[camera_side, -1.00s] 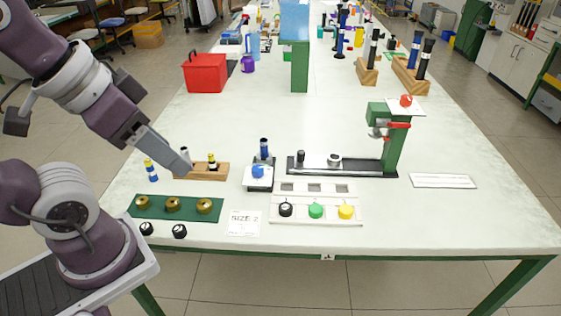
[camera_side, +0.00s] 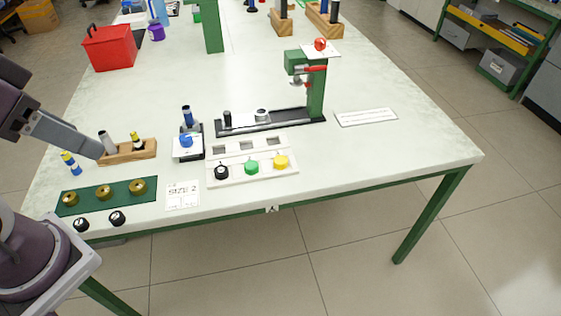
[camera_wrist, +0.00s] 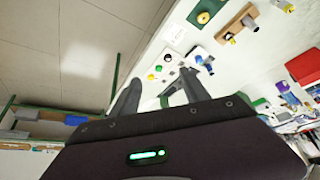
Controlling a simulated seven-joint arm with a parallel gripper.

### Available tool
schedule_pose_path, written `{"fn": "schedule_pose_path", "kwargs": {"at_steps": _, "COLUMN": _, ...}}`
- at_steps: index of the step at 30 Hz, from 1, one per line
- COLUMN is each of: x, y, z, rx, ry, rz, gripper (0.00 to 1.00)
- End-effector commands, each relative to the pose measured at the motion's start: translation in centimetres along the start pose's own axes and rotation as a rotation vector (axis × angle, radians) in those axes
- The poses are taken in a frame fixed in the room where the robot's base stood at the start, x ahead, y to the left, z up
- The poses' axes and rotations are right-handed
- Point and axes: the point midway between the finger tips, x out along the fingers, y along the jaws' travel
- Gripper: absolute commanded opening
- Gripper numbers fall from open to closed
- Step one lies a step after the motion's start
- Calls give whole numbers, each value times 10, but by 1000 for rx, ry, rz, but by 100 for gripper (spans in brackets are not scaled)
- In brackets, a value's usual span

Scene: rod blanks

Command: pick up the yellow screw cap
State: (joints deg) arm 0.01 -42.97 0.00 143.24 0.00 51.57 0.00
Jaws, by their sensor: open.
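The yellow screw cap (camera_side: 281,162) sits in the front right place of a white tray (camera_side: 232,178), right of a green cap (camera_side: 251,167) and a black cap (camera_side: 221,172). My gripper (camera_side: 98,152) is at the left of the side view, near the wooden block, well left of the yellow cap; its fingertips are hard to make out there. In the wrist view my gripper (camera_wrist: 160,82) has two fingers apart with nothing held. The yellow cap (camera_wrist: 151,77) shows small and farther off, between the fingers in the picture.
A wooden block (camera_side: 130,153) holds short rods. A green strip (camera_side: 90,201) carries brass rings, with two black caps (camera_side: 117,218) in front. A green stand (camera_side: 316,95) with a red handle rises behind the tray. A blue-capped holder (camera_side: 187,145) stands left of the tray.

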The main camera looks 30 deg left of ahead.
Motion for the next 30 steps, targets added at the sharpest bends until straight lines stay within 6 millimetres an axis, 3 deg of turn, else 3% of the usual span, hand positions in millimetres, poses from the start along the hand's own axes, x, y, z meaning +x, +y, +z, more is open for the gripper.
{"fn": "schedule_pose_path", "kwargs": {"at_steps": 7, "x": 0, "y": 0, "z": 0, "rx": -1, "ry": 0, "rz": 1, "gripper": 58}}
{"fn": "schedule_pose_path", "kwargs": {"at_steps": 10, "x": -1, "y": 3, "z": -16, "rx": -32, "ry": -28, "rz": 33, "gripper": 58}}
{"fn": "schedule_pose_path", "kwargs": {"at_steps": 13, "x": 3, "y": 10, "z": -61, "rx": -129, "ry": -109, "rz": 110, "gripper": 58}}
{"fn": "schedule_pose_path", "kwargs": {"at_steps": 16, "x": 28, "y": 16, "z": -122, "rx": -261, "ry": -210, "rz": 171, "gripper": 58}}
{"fn": "schedule_pose_path", "kwargs": {"at_steps": 20, "x": 94, "y": 22, "z": -194, "rx": -413, "ry": -325, "rz": 173, "gripper": 58}}
{"fn": "schedule_pose_path", "kwargs": {"at_steps": 24, "x": 198, "y": 34, "z": -244, "rx": -502, "ry": -408, "rz": 95, "gripper": 58}}
{"fn": "schedule_pose_path", "kwargs": {"at_steps": 27, "x": 276, "y": 51, "z": -254, "rx": -496, "ry": -441, "rz": 17, "gripper": 58}}
{"fn": "schedule_pose_path", "kwargs": {"at_steps": 30, "x": 340, "y": 70, "z": -247, "rx": -454, "ry": -462, "rz": -45, "gripper": 58}}
